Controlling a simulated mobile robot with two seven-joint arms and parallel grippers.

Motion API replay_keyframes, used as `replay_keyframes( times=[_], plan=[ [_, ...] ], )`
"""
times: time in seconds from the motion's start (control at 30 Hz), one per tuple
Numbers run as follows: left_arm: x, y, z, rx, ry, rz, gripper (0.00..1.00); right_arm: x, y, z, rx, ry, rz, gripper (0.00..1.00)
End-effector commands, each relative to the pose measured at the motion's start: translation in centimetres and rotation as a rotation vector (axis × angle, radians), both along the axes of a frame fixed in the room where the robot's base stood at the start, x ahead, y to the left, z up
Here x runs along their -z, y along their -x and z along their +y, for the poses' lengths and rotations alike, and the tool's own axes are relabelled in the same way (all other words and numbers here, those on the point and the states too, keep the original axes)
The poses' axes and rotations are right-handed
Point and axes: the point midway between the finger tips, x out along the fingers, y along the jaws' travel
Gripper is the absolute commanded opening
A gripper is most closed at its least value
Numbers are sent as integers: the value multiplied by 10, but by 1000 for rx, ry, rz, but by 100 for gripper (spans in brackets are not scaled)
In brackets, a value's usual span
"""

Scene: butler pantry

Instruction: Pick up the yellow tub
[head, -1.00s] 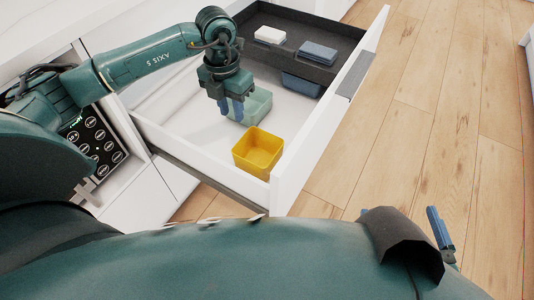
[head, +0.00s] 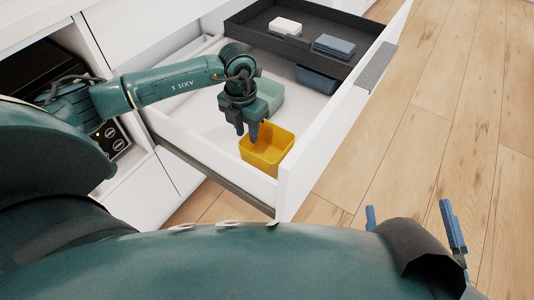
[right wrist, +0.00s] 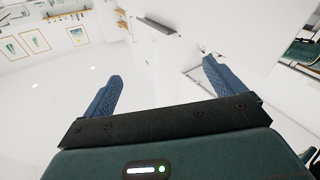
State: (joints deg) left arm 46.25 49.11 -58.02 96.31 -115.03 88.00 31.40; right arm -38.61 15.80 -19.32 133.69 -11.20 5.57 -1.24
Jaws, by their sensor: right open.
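The yellow tub (head: 260,166) is an open, square-sided container standing upright in the near corner of the pulled-out white drawer, in the head view. My left gripper (head: 247,138) points down at the tub's far left side. Its two dark fingers are apart, and their tips are close to the tub's rim. I cannot tell whether they touch it or straddle its wall. My right gripper (head: 411,218) is open and empty outside the drawer at the lower right. Its blue fingers also show in the right wrist view (right wrist: 160,88), with nothing between them.
A dark tray (head: 300,47) across the drawer's far end holds a white item (head: 285,26) and a blue-grey item (head: 334,45). A blue tub (head: 317,79) sits partly beneath it. The wooden floor (head: 440,120) at right is clear.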

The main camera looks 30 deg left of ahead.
Motion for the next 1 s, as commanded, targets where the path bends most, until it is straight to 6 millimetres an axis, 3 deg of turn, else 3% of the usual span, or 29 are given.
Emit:
replay_keyframes(
  times=[0.1, 0.23, 0.47, 0.8, 1.0],
  plan=[
    [24, 4, 2, -1, -1, 4, 28, 4, -1, 1, -6, -22, -3, 95],
    [38, 3, 0, 0, 0, 3, 28, 2, -3, 2, -10, -38, -7, 95],
    [37, 3, 0, 0, 0, 1, 28, -1, -3, 2, -11, -41, -7, 95],
    [37, 3, 0, 0, 0, 1, 0, -1, -3, 2, -12, -41, -8, 95],
    [37, 3, 0, 0, 0, 1, 0, -1, -2, 2, -12, -41, -6, 95]
  ],
)
